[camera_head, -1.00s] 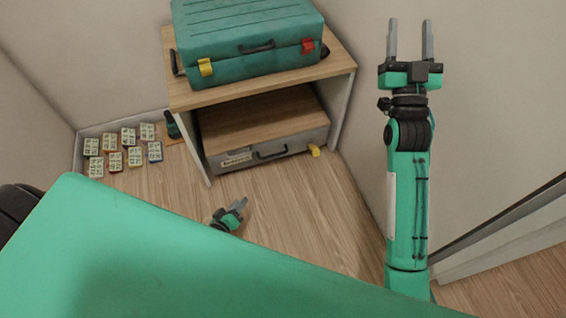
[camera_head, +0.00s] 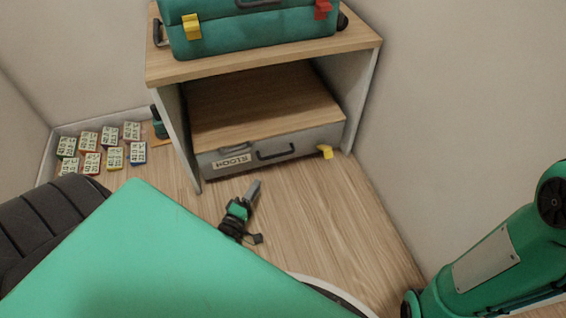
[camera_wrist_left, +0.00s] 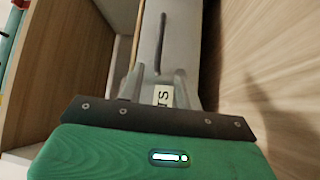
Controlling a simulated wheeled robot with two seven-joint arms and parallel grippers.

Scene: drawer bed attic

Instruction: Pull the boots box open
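The boots box (camera_head: 300,144) is a grey drawer-like box with a wooden top, a label on its front and a dark handle (camera_head: 276,152). It sits low in the wooden shelf unit. My left gripper (camera_head: 254,189) is just in front of the box, low over the floor, below the handle and apart from it. In the left wrist view the fingers (camera_wrist_left: 159,82) stand apart with nothing between them, and the label (camera_wrist_left: 163,95) shows between them. The handle (camera_wrist_left: 160,45) lies beyond the fingertips. My right gripper is out of view; only part of the right arm shows.
A teal case (camera_head: 255,30) with yellow and red latches stands on the shelf unit (camera_head: 265,58). A yellow tab (camera_head: 325,152) is at the box's right end. Several small labelled boxes (camera_head: 105,147) lie at the left. Wood floor (camera_head: 320,205) in front is clear.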

